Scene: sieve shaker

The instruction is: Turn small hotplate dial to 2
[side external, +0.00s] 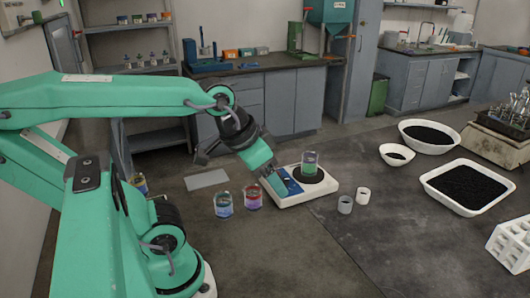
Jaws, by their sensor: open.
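The small hotplate (322,188) is a low white unit with a blue control panel on its left side and a dark round plate on top. A glass jar with greenish contents (310,165) stands on the plate. My gripper (276,185) reaches down from the upper left to the blue panel and is open. Its fingers cover part of the panel. The dial and its marks cannot be made out, and I cannot tell whether the fingers touch or surround it.
Two jars, one blue-labelled (223,206) and one red-labelled (252,197), stand left of the hotplate. Two small pale cups (345,205) stand to its right. White trays of black grains (436,191) lie farther right. A flat grey plate (206,179) lies behind the jars.

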